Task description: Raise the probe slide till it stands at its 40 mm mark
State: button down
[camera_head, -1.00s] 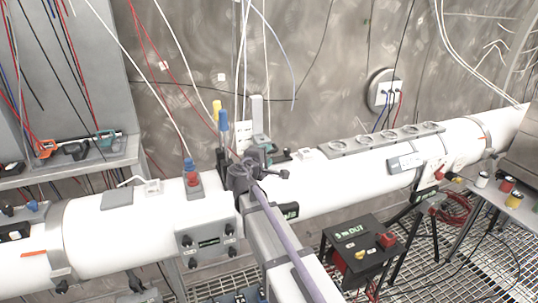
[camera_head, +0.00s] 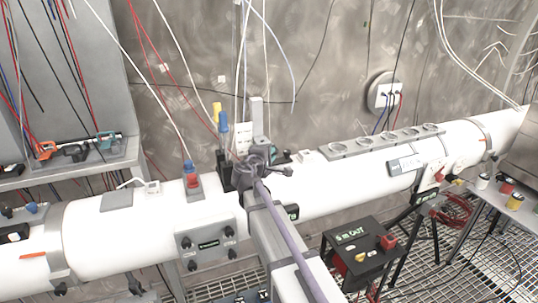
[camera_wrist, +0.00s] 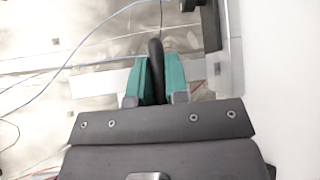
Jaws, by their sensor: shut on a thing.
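My gripper (camera_wrist: 160,85) has teal fingertips, shut on a black rounded handle (camera_wrist: 156,60) in the wrist view. I take the handle to be part of the probe slide. In the head view my gripper (camera_head: 257,158) is at a grey upright post (camera_head: 257,118) on top of the white tube. A small white label (camera_head: 243,138) with dark marks stands just left of the post; I cannot read its scale. My dark wrist hides the lower part of the slide, so I cannot tell its height.
Blue-handled (camera_head: 224,132) and yellow-handled tools stand close left of the post. A red-and-blue connector (camera_head: 191,178) sits further left on the white tube (camera_head: 140,225). A row of round ports (camera_head: 385,140) lies to the right. Thin cables hang down behind the post.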

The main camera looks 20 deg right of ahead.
aim_at(269, 142)
notch_tip(269, 142, up, 5)
jog(key=p, duration=0.4)
jog(key=shift+w+f+p, duration=0.15)
jog(key=shift+p, duration=0.25)
jog(key=shift+f, duration=0.2)
jog(key=c, duration=1.1)
grip_release()
jog(key=shift+r, duration=0.15)
jog(key=shift+s, duration=0.2)
jog(key=p+v, duration=0.1)
jog(key=v, duration=0.9)
jog(key=shift+s+a, duration=0.2)
jog(key=shift+a, duration=0.1)
